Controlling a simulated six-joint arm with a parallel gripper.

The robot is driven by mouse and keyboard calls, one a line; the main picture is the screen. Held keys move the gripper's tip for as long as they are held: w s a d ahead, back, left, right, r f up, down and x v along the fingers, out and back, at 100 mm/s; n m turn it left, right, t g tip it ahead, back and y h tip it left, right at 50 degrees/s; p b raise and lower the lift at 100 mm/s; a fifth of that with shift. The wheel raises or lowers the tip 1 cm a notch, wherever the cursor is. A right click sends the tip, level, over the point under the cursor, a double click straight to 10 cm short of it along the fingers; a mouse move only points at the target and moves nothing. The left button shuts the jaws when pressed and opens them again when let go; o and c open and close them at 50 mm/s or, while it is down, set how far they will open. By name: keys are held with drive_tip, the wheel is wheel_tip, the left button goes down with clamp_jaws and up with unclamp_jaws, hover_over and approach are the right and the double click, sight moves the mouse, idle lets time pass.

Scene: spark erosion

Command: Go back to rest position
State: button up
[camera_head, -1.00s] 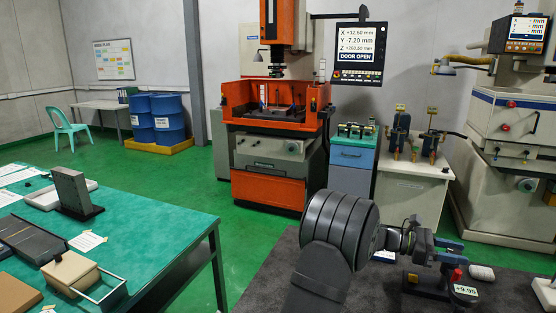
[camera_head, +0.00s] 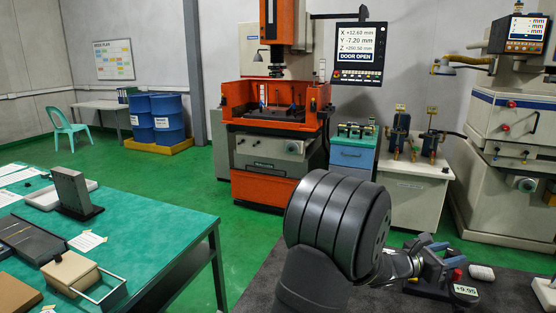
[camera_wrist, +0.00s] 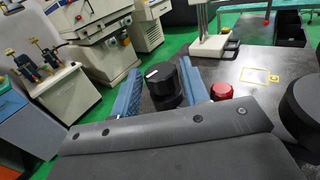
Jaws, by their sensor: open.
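My gripper (camera_head: 437,252) is at the lower right of the head view, over the dark bench (camera_head: 395,298), partly hidden by my own arm. Its two blue fingers show apart in the wrist view (camera_wrist: 160,82). A black round knob-like part (camera_wrist: 163,78) appears between and beyond the fingers there; I cannot tell whether they touch it. I see nothing clearly held. A red knob (camera_wrist: 221,91) is just right of the fingers in the wrist view, and close below the gripper in the head view (camera_head: 457,276).
A small display reading +9.95 (camera_head: 465,292) and a white rounded piece (camera_head: 481,272) are close to the gripper. The green-topped table (camera_head: 150,215) stands at left. The orange machine (camera_head: 268,190) and the electrode cabinet (camera_head: 420,195) stand behind. Green floor lies open between.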

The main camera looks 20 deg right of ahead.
drive_tip(key=shift+w+a, duration=0.25)
drive_tip(key=shift+a, duration=1.05)
drive_tip(key=shift+w+a, duration=0.2)
drive_tip(key=shift+a, duration=1.1)
